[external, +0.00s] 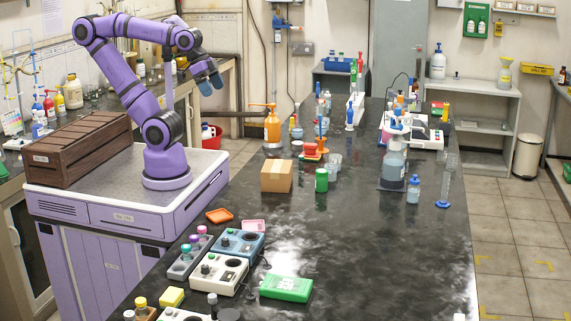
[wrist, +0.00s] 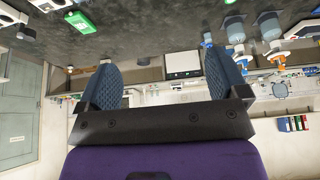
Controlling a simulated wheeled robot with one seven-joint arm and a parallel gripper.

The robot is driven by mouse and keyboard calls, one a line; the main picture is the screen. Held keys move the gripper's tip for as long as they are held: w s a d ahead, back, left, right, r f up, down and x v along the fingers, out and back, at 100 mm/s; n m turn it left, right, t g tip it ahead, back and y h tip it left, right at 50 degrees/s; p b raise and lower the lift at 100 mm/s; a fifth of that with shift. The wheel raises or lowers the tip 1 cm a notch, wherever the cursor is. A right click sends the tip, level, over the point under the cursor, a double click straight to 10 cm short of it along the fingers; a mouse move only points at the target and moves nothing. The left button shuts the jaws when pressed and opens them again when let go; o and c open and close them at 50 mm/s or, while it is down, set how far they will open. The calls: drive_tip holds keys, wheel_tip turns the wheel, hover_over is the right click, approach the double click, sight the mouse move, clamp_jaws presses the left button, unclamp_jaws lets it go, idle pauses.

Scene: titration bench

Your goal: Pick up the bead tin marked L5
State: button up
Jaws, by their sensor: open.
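I cannot read an L5 mark on anything in either view. A small green cylinder (external: 321,180) stands upright on the dark bench, right of a cardboard box; it looks like a tin, but its marking is too small to tell. My gripper (external: 209,82) is raised high above my purple base, left of the bench and well apart from the things on it. In the wrist view my gripper (wrist: 163,86) has its two blue pads wide apart with nothing between them.
The cardboard box (external: 276,176) and an orange pump bottle (external: 271,127) stand near the green cylinder. Blue and white instruments (external: 240,243) and a green box (external: 286,288) fill the near bench. A glass bottle (external: 393,165) stands to the right. The bench's middle front is clear.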

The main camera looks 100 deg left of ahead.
drive_tip(key=w+a+r+n+g+y, duration=0.15)
drive_tip(key=w+a+n, duration=0.25)
drive_tip(key=w+a, duration=0.9)
drive_tip(key=w+a+f+n+g, duration=0.1)
drive_tip(key=w+a+f+n, duration=0.15)
drive_tip(key=w+a, duration=0.45)
drive_tip(key=w+a+f+n, duration=0.1)
drive_tip(key=w+a+f, duration=0.25)
drive_tip(key=a, duration=0.75)
drive_tip(key=n+g, duration=0.2)
drive_tip(key=n, duration=0.4)
hover_over(298, 143)
wheel_tip(298, 143, down, 27)
drive_tip(key=shift+s+d+f, duration=0.15)
drive_tip(key=shift+s+f, duration=0.3)
drive_tip(key=shift+f, duration=0.3)
drive_tip(key=f, duration=0.4)
drive_tip(key=shift+a+f, duration=0.15)
drive_tip(key=shift+a, duration=0.1)
drive_tip(key=shift+w+a+f, duration=0.1)
drive_tip(key=shift+w+f, duration=0.1)
drive_tip(key=shift+f, duration=1.2)
drive_tip(key=shift+w+f, duration=0.15)
drive_tip(key=shift+f, duration=1.25)
drive_tip(key=c, duration=1)
